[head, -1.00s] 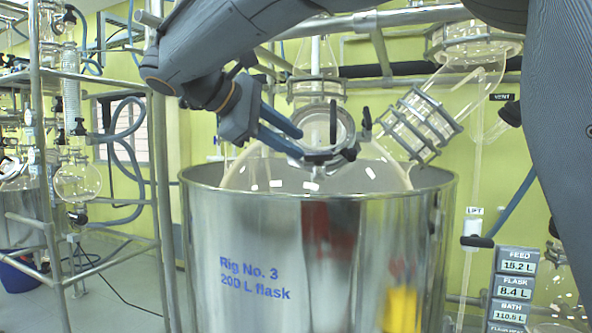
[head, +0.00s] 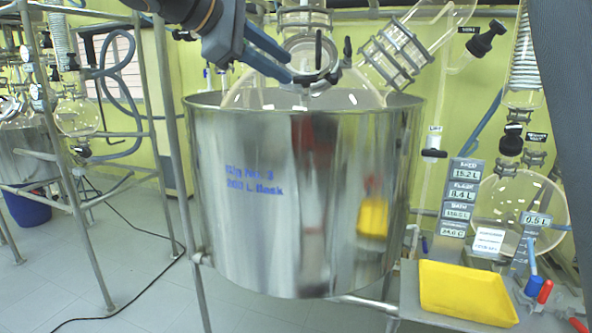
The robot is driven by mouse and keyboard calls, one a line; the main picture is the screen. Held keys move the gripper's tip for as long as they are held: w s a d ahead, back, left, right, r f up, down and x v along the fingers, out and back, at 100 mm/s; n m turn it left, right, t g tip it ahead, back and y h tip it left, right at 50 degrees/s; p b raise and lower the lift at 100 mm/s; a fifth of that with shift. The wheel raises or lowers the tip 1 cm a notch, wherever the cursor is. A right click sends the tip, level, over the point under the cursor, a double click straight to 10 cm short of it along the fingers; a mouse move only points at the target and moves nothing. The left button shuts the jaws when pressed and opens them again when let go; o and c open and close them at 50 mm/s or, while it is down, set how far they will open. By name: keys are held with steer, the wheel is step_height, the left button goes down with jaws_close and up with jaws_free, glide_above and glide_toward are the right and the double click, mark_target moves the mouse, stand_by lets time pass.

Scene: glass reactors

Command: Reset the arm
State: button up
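My gripper (head: 291,65) is at the top of the head view, reaching in from the upper left. Its two blue fingers are spread apart with a gap between them, and I see nothing held. The fingertips are just left of the round clamped flange (head: 328,72) on the glass flask (head: 355,98); I cannot tell whether they touch it. The flask sits in a large steel bath (head: 250,240) with blue "Rig No. 3, 200 L flask" lettering. Most of my arm is cut off by the top edge.
A clamped glass joint (head: 398,55) rises right of the flask. A yellow tray (head: 468,290) lies on a bench at lower right, near display labels (head: 459,195), a round glass flask (head: 520,205) and blue and red valve handles. A metal frame (head: 160,120) stands left. Grey floor is open at lower left.

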steer(key=s+d+f+m+g+y, duration=0.15)
steer(key=d+f, duration=0.45)
steer(key=f, duration=0.6)
steer(key=s+d+f+m+g+y, duration=0.1)
steer(key=d+f+g+y, duration=0.15)
steer(key=d+f, duration=0.7)
steer(key=s+d+f+m+g+y, duration=0.1)
steer(key=s+f+m, duration=0.3)
steer(key=f, duration=0.4)
steer(key=s+d+f+m+g+y+b, duration=0.1)
steer(key=s+d+f+m+y, duration=0.1)
steer(key=s+d+f+m, duration=0.2)
steer(key=s+d+f+m+y, duration=0.2)
steer(key=s+f+m, duration=0.2)
steer(key=s+f, duration=0.4)
step_height(320, 180, down, 5)
steer(key=shift+s+d+f+g+y+b, duration=0.2)
steer(key=shift+g+y+b, duration=0.1)
steer(key=shift+g+b, duration=0.1)
